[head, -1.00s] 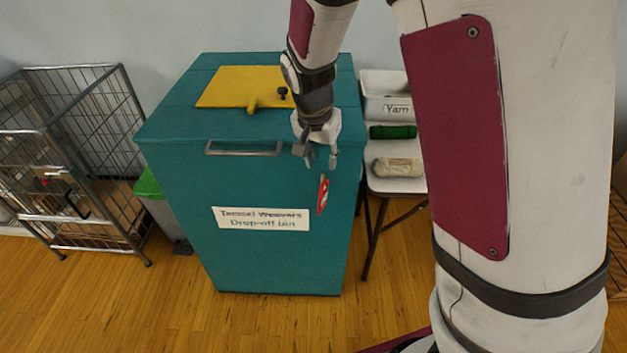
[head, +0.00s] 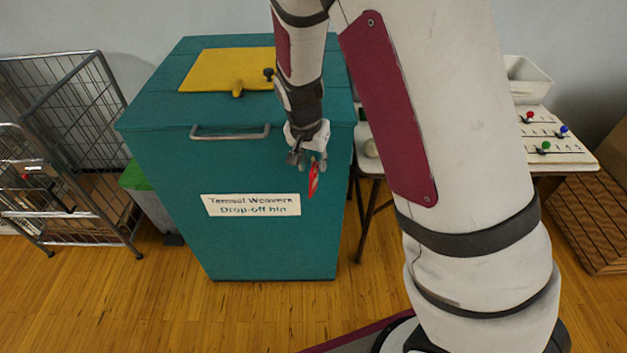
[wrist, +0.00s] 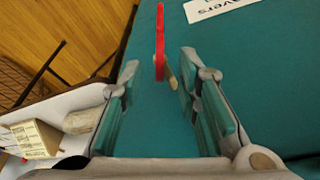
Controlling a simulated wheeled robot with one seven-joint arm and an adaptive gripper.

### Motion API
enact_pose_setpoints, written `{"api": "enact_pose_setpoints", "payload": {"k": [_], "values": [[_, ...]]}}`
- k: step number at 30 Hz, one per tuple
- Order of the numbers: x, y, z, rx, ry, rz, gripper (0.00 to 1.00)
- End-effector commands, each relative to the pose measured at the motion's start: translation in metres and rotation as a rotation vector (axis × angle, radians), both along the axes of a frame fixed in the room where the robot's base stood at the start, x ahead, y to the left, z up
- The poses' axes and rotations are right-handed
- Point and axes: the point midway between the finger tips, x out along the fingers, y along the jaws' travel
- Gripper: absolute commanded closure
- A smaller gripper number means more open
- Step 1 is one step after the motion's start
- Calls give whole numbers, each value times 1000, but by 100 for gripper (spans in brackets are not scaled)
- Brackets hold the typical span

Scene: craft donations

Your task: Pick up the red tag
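The red tag (head: 313,178) hangs on the front of the teal drop-off bin (head: 240,245), near its right edge. In the wrist view the tag (wrist: 160,42) shows nearly edge-on, as a thin red strip beside a short pale peg (wrist: 172,79). My gripper (head: 307,160) is at the upper part of the tag in the head view and partly covers it. In the wrist view my gripper (wrist: 160,70) is open, with a clear gap between the two fingers. The tag lines up with that gap; neither finger visibly touches it.
A yellow flap (head: 228,70) with a dark knob lies on the bin's top. A metal handle (head: 230,132) sticks out above the bin's label (head: 251,205). A wire cage cart (head: 60,150) and green-lidded bin (head: 150,195) stand left. A table (head: 560,150) is at right.

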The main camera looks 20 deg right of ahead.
Motion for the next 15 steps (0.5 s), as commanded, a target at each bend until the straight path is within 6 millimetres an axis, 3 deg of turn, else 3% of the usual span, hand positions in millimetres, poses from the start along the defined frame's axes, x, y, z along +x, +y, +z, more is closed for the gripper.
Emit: {"api": "enact_pose_setpoints", "payload": {"k": [1, 4, 15], "values": [[0, 0, 0, 0, 0, 0, 77], [0, 0, 0, 0, 0, 0, 99], [0, 0, 1, 0, 0, 0, 100]]}}
